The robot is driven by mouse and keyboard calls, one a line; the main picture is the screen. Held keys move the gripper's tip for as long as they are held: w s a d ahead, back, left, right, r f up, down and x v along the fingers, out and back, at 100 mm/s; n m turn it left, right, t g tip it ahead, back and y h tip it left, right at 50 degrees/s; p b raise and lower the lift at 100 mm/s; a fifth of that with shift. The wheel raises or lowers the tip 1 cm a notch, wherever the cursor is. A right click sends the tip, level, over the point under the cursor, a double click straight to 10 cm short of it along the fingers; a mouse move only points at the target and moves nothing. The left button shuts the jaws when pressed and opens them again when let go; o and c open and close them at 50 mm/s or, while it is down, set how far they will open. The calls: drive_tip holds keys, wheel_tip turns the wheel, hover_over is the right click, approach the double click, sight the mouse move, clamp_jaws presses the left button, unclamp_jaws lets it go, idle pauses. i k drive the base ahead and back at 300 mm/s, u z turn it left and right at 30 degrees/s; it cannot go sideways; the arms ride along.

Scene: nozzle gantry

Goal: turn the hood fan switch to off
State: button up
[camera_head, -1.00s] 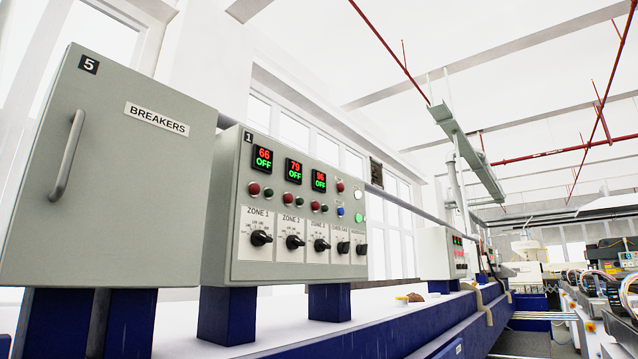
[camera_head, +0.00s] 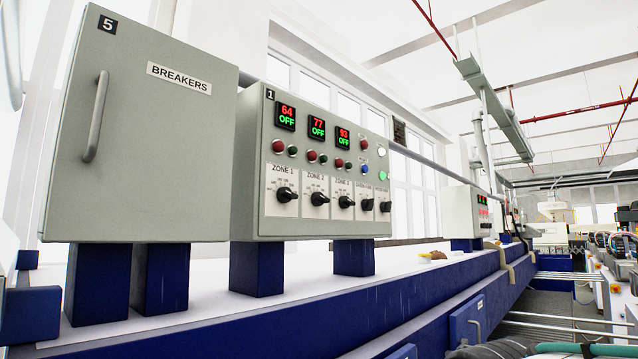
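The grey control panel marked 1 (camera_head: 318,228) stands on dark blue posts near the middle. It carries a row of black rotary knobs, three of them under ZONE labels. To the right of these are two smaller knobs, the fourth (camera_head: 367,205) and the fifth (camera_head: 386,207). Their labels are too small to read surely, so I cannot tell which one is the hood fan switch or its exact setting. Three displays above read 64, 77 and 93, each with OFF in green. A white lamp (camera_head: 381,152) and a green lamp (camera_head: 383,175) look lit. My gripper is not in view.
A closed grey BREAKERS cabinet (camera_head: 165,165) marked 5, with a bar handle (camera_head: 96,117), stands left of the panel. Both stand on a long blue-sided bench (camera_head: 400,320). Another panel (camera_head: 466,211) stands farther back. Dark ribbed shapes and a teal hose (camera_head: 575,349) edge the bottom right.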

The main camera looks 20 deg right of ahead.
sight(385, 206)
drive_tip(key=z, duration=0.45)
drive_tip(key=k, duration=0.55)
drive_tip(key=z, duration=1)
drive_tip(key=i, duration=0.8)
drive_tip(key=u, duration=0.55)
drive_tip(key=i, duration=0.85)
drive_tip(key=u, duration=0.6)
